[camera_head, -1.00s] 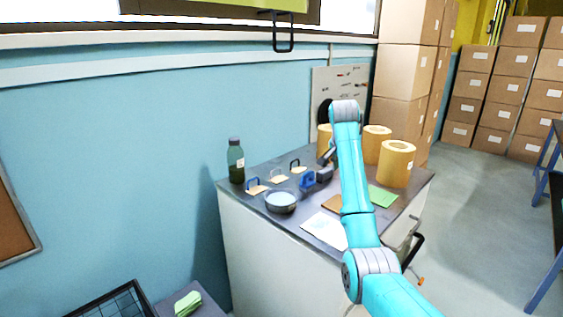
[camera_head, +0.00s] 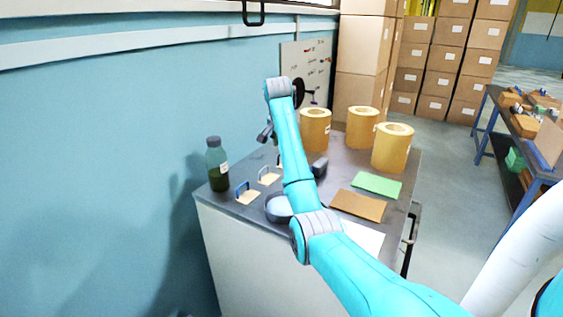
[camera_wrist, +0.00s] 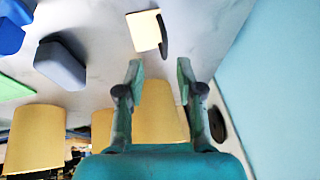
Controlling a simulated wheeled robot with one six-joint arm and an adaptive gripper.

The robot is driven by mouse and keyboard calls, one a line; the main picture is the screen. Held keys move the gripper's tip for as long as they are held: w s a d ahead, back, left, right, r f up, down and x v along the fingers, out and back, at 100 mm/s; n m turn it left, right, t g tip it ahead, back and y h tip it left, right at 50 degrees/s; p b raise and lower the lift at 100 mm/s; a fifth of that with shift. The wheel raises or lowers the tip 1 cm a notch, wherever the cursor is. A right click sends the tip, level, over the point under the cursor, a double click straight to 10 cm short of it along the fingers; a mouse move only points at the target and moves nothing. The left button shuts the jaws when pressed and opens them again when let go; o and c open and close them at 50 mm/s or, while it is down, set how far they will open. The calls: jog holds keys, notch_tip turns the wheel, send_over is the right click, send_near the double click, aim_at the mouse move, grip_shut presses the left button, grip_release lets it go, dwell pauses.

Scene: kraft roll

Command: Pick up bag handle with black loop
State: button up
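The bag handle with black loop (camera_wrist: 146,31) shows in the wrist view as a cream card with a dark curved loop at its right edge, on the grey worktop. In the head view my arm hides most or all of it. My gripper (camera_wrist: 160,75) is open and empty, with its two fingers apart and the handle beyond their tips. In the head view my gripper (camera_head: 266,132) hangs over the back of the worktop, partly behind my arm. Two similar handles, one with a blue loop (camera_head: 247,197) and one with a white loop (camera_head: 270,180), lie to the left.
A green bottle (camera_head: 217,168) stands at the worktop's left corner. Several kraft rolls (camera_head: 391,150) stand at the back right. A grey bowl (camera_head: 277,208), a dark grey block (camera_head: 319,167), a green pad (camera_head: 377,184) and a brown pad (camera_head: 357,205) lie nearer. The blue wall is close behind.

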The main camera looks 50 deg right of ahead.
jog(key=shift+w+x, duration=0.15)
jog(key=shift+x, duration=1.75)
jog(key=shift+w+x, duration=0.2)
jog(key=shift+x, duration=1.65)
jog(key=shift+a, duration=0.1)
grip_shut()
